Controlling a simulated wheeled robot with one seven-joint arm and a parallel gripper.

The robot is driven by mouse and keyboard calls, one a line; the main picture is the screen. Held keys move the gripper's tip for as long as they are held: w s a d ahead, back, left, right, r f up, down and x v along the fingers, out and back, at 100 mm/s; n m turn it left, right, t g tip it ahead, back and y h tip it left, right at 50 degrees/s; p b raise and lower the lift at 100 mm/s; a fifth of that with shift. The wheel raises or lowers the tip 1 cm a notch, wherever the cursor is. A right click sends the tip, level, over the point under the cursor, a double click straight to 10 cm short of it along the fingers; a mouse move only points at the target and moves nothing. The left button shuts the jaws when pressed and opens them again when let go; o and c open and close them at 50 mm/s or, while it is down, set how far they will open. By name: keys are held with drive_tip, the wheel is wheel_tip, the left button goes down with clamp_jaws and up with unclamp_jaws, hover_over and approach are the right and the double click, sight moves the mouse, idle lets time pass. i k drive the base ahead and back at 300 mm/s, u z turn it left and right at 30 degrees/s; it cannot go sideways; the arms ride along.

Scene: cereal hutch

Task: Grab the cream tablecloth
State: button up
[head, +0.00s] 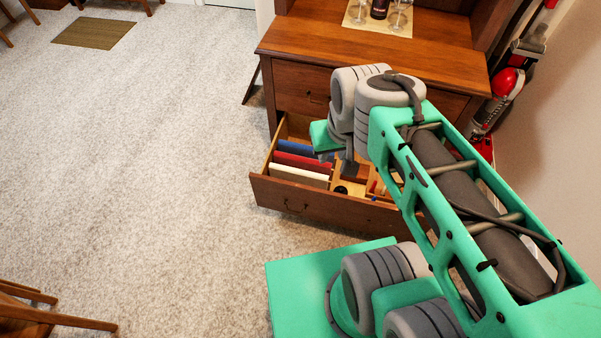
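The cream tablecloth (298,174) appears as a pale folded strip in the open drawer (330,204), nearest the drawer's front panel at the left. A red folded cloth (300,161) and a blue one (296,147) lie behind it in the same compartment. My gripper (347,168) is over the drawer, to the right of the cloths, seen from above and behind. My arm's wrist hides most of it. I cannot tell whether its fingers are apart, how high it is, or whether it touches anything.
The drawer's right compartments hold small items, partly covered by my arm. The wooden hutch (372,46) above bears a mat (366,22) with glasses and a dark bottle. A red vacuum cleaner (505,84) stands at the right. Carpet (150,170) at the left is clear.

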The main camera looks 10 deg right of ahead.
sight(283, 172)
drive_tip(key=z, duration=0.95)
drive_tip(key=i, duration=0.45)
drive_tip(key=u, duration=2.5)
